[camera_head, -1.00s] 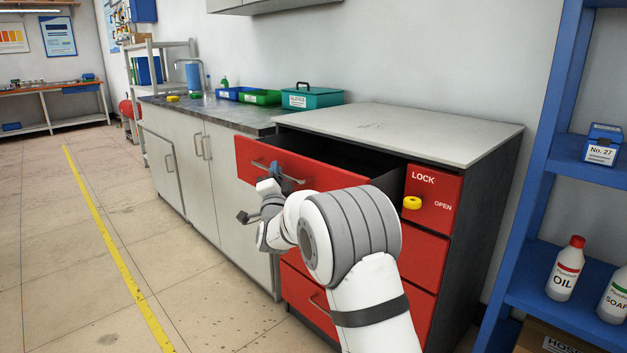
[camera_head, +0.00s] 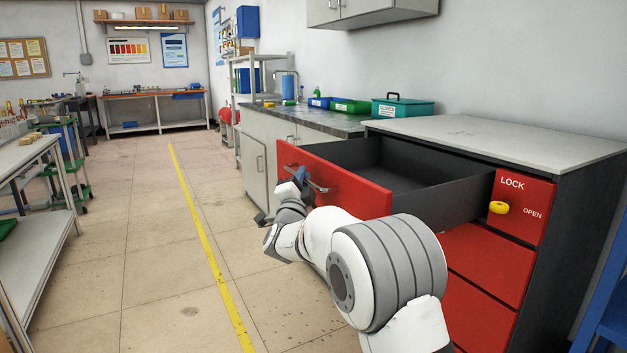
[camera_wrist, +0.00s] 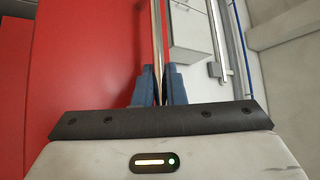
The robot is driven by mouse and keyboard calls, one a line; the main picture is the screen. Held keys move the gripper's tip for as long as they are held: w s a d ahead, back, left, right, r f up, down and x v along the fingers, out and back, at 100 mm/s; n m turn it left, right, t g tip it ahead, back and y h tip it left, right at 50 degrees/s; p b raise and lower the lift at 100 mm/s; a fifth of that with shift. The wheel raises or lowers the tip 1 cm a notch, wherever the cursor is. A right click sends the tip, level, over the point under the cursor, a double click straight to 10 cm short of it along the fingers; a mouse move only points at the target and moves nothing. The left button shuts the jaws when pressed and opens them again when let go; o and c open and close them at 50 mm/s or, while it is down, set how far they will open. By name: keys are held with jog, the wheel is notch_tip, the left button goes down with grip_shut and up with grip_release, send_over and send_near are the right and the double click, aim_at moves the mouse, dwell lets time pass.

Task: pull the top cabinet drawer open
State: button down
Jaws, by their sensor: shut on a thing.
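The top drawer (camera_head: 350,190) of the red cabinet is pulled well out, and its dark inside (camera_head: 400,174) looks empty. Its red front faces left in the head view and fills the left of the wrist view (camera_wrist: 75,60). A metal bar handle (camera_head: 318,186) runs along that front. My gripper (camera_head: 301,178) is at the handle. In the wrist view its blue fingers (camera_wrist: 158,88) are shut on the handle bar (camera_wrist: 157,35), one on each side. The lower edge of the drawer front is partly hidden by my arm.
The lock panel with a yellow knob (camera_head: 499,207) is right of the drawer. Closed red drawers (camera_head: 490,258) lie below. A counter (camera_head: 310,120) with bins stands behind, and a blue shelf (camera_head: 610,300) at right.

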jog(key=shift+w+d+r, duration=0.15)
jog(key=shift+r, duration=0.05)
jog(key=c, duration=1.8)
grip_release()
jog(key=shift+w+f, duration=0.1)
jog(key=shift+o, duration=0.2)
jog(key=shift+d, duration=0.15)
jog(key=d+p+v, duration=0.1)
jog(key=v, duration=0.6)
jog(key=shift+s+a+f, duration=0.25)
jog(key=shift+s+a, duration=0.1)
jog(key=shift+a, duration=0.2)
